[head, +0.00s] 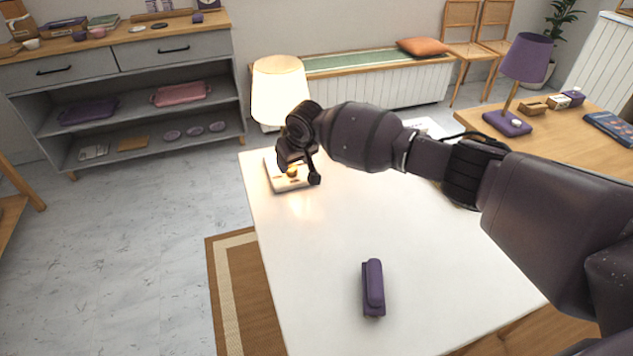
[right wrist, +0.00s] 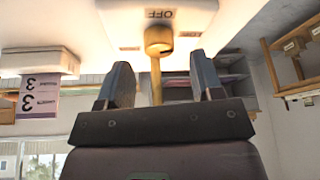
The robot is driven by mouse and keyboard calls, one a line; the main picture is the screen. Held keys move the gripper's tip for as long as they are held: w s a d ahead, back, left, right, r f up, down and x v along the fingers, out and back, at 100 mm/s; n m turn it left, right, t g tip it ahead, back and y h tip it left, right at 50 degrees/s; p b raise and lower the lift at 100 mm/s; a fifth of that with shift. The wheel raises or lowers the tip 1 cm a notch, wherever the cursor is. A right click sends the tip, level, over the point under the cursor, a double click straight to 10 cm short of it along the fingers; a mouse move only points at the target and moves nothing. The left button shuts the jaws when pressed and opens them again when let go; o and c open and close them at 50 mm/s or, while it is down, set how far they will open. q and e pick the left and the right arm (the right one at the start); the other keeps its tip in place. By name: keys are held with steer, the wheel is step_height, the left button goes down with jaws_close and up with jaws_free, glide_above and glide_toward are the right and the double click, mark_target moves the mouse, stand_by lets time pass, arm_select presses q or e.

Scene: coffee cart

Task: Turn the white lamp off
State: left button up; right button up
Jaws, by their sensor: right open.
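The white lamp (head: 280,92) stands at the far left of the white table, and its shade glows. Its pale base (head: 286,186) sits on the tabletop, partly behind my right gripper (head: 300,178). My right gripper also shows there (right wrist: 160,68), open, with one finger on each side of the lever and a visible gap to each. The head view hides whether anything touches. My left gripper is not in view.
A purple stapler-like object (head: 373,288) lies on the white table (head: 330,240). A second, purple lamp (head: 527,58) stands on a wooden table at the right. A grey shelf unit (head: 160,60) is at the back left. The table's middle is clear.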

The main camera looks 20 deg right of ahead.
steer(key=s+d+p, duration=0.1)
steer(key=s, duration=0.2)
steer(key=s+p, duration=0.1)
steer(key=s, duration=0.2)
steer(key=s+d+p, duration=0.1)
steer(key=s, duration=0.2)
steer(key=shift+s+d, duration=0.25)
steer(key=shift+d, duration=0.1)
steer(key=shift+s+d, duration=0.1)
steer(key=shift+s, duration=0.3)
steer(key=shift+s+f, duration=0.15)
steer(key=shift+s, duration=0.35)
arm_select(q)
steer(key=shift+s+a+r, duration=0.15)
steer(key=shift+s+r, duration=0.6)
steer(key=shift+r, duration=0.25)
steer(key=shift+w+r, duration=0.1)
arm_select(e)
steer(key=shift+d, duration=0.1)
